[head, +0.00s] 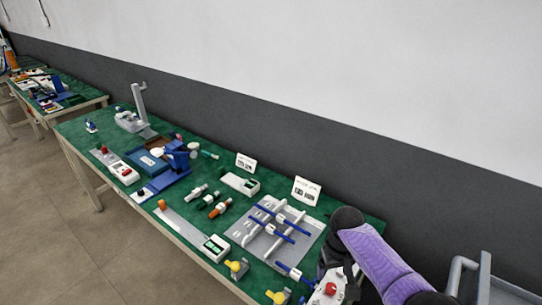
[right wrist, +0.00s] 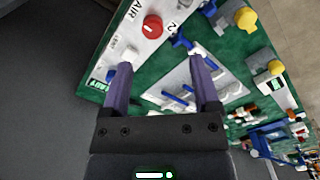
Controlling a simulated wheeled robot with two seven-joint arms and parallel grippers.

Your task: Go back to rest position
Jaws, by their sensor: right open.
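My right arm comes in from the lower right of the head view, over the near right end of the green table (head: 75,132). In the right wrist view my right gripper (right wrist: 161,66) has its two purple fingers apart, with nothing held between them. It is above the table, close to a white panel (right wrist: 122,40) marked AIR with a red knob (right wrist: 152,27). One fingertip overlaps a white part on the panel in this view; I cannot tell whether they touch. My left gripper is not in view.
A grey rack (head: 240,228) with several blue-and-white pumps lies beside my arm. Yellow-knobbed valves (head: 236,267) stand at the table's front edge. White sign cards (head: 306,191) stand at the back. A grey cart (head: 500,290) is at the right. The floor (head: 60,225) in front is clear.

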